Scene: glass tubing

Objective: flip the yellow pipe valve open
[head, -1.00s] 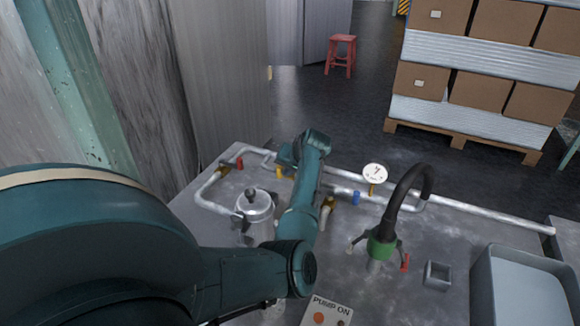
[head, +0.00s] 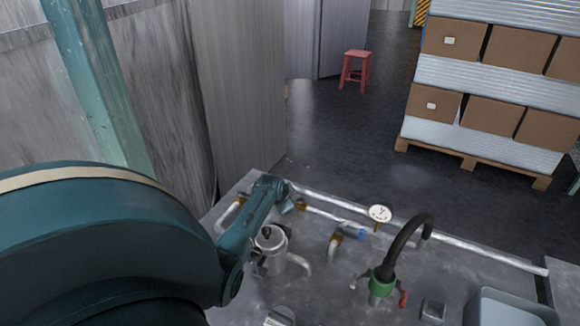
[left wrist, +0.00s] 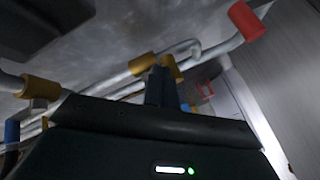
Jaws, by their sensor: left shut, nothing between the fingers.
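Yellow fittings sit on the grey pipe along the bench's back. In the left wrist view, one yellow piece (left wrist: 143,64) and another (left wrist: 171,66) lie just beyond my left gripper's fingertips (left wrist: 164,82). The valve handle's exact position is partly hidden. My right gripper is not in view.
A red sleeve (left wrist: 247,20) and a second yellow sleeve (left wrist: 40,87) flank the pipe. A gauge (head: 380,213), a black hose (head: 407,235) with green collar and a grey bin (head: 510,306) are to the right.

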